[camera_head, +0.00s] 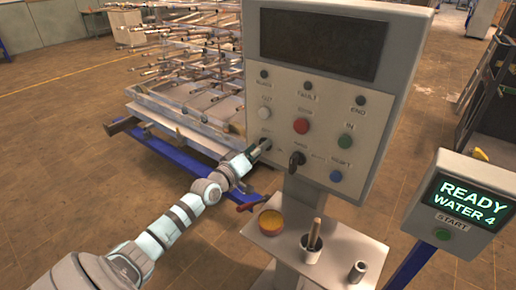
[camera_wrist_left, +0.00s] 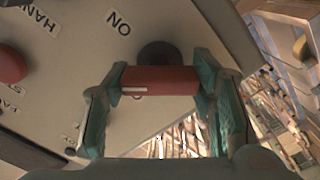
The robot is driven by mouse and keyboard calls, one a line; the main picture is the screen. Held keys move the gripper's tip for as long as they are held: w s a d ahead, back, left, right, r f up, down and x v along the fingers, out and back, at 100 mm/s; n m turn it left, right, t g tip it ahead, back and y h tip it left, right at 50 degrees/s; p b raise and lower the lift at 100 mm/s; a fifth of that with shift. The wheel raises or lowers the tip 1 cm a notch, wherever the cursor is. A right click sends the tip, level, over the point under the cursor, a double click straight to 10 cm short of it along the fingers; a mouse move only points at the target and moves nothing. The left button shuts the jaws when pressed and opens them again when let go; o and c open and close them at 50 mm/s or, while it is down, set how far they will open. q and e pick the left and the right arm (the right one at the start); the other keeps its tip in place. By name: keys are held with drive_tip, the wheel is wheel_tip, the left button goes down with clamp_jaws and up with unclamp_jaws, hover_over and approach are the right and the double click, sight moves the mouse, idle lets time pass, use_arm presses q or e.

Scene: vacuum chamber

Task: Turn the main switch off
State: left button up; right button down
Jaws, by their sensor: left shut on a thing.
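The main switch (camera_wrist_left: 158,81) shows in the left wrist view as a red bar handle with a white mark at its left end, in front of a dark round base. It sits near the "ON" label on the pale control panel (camera_head: 320,112). My left gripper (camera_wrist_left: 158,84) has its green fingers closed on the two ends of the red handle. In the head view my left gripper (camera_head: 258,152) reaches the panel's lower left, and it largely hides the switch there.
The panel also has a red button (camera_head: 301,125), a green button (camera_head: 345,141), a blue button (camera_head: 336,176) and a black selector (camera_head: 297,159). A "READY WATER 4" box (camera_head: 462,200) stands at right.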

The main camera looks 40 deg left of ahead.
use_arm(q)
drive_tip(key=n, duration=0.4)
drive_tip(key=shift+n, duration=0.3)
drive_tip(key=shift+n+p, duration=0.4)
drive_tip(key=shift+n, duration=1.6)
drive_tip(key=o, duration=1.2)
drive_tip(key=shift+w, duration=0.15)
drive_tip(key=shift+c, duration=0.2)
